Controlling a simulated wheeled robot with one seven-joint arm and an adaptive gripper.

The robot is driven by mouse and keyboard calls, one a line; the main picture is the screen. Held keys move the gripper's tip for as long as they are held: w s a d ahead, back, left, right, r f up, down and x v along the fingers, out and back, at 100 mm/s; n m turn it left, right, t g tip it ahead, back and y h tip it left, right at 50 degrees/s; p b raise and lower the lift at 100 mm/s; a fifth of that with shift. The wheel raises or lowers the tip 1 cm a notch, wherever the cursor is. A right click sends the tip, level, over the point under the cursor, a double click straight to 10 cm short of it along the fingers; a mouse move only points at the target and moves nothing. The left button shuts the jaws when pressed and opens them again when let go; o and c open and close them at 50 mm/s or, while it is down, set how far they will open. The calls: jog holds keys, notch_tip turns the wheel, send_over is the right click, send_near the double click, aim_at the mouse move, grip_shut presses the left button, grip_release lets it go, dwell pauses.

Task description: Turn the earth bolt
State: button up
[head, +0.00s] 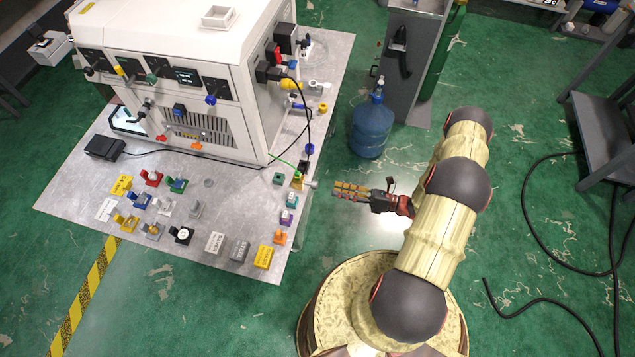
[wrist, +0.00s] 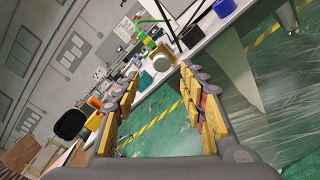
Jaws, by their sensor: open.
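A small round grey bolt head (head: 313,184) sticks out at the right edge of the metal table, by the lower end of a green wire (head: 283,161); I take it for the earth bolt. In the wrist view a grey round face (wrist: 161,64) shows on a tan block, with the green wire behind it. My gripper (head: 336,190) is to the right of the bolt, pointing at it, with a small gap. In the wrist view my gripper (wrist: 158,76) is open and empty, and the grey face appears between the fingertips.
A white machine (head: 205,75) stands on the metal table (head: 75,190). Several small coloured parts and label blocks lie along its front and right side. A black cable runs near the green wire. A blue bottle (head: 371,128) stands on the floor behind my gripper. Green floor around my gripper is clear.

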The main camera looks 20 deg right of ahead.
aim_at(311, 184)
jog(key=w+a+n, duration=0.5)
jog(key=a+n, duration=0.1)
jog(key=n, duration=0.5)
jog(key=shift+a+p, duration=0.25)
jog(key=shift+p, duration=0.15)
jog(key=shift+f, duration=0.1)
jog(key=shift+c, duration=0.7)
grip_shut()
